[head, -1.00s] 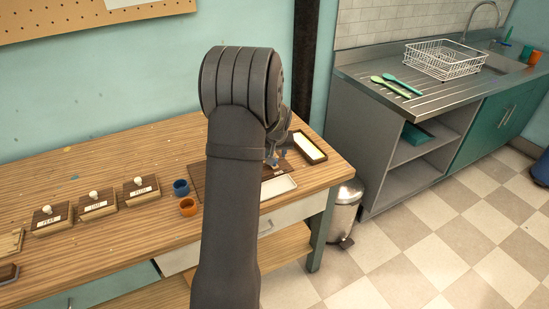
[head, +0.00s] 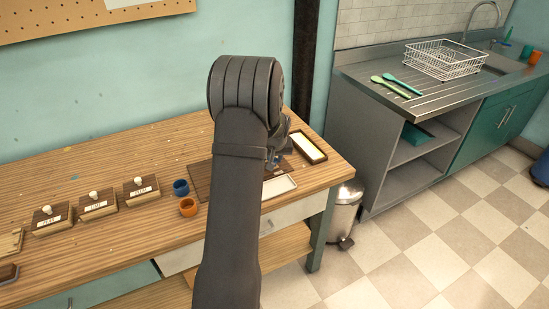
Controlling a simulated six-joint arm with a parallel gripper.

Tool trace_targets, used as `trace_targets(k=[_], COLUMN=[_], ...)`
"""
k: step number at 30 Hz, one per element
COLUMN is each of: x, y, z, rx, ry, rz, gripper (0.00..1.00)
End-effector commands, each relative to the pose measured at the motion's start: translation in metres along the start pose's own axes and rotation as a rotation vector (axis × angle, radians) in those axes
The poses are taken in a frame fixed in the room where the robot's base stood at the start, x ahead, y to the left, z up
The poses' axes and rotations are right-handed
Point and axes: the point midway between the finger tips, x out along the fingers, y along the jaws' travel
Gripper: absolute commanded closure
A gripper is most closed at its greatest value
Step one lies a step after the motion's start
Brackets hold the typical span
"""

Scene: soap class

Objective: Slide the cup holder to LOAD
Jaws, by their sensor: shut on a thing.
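My gripper (head: 284,159) is low over the right part of the wooden bench, partly hidden behind my own arm. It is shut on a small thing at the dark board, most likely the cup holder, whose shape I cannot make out. The dark brown board (head: 205,181) lies flat under the arm, and the arm covers its middle. No LOAD mark is readable. A blue cup (head: 181,188) and an orange cup (head: 187,208) stand just left of the board, apart from the gripper.
A white tray (head: 281,187) lies at the bench's front, right of the arm. A black-framed tray with a pale yellow inside (head: 311,150) lies right of the gripper. Three labelled wooden blocks with white knobs (head: 97,206) stand at left. The back of the bench is clear.

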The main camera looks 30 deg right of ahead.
Motion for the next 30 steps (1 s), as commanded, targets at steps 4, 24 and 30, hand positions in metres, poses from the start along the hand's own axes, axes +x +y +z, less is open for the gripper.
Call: trace_targets(k=[4,24,30], x=[-0.001,-0.021,-0.028], y=[-0.003,-0.13,-0.173], z=[0.001,0.049,0.066], rx=[-0.001,-0.007,-0.006], ry=[0.0,-0.001,-0.001], rz=[0.0,-0.002,-0.002], gripper=[1.0,1.0,1.0])
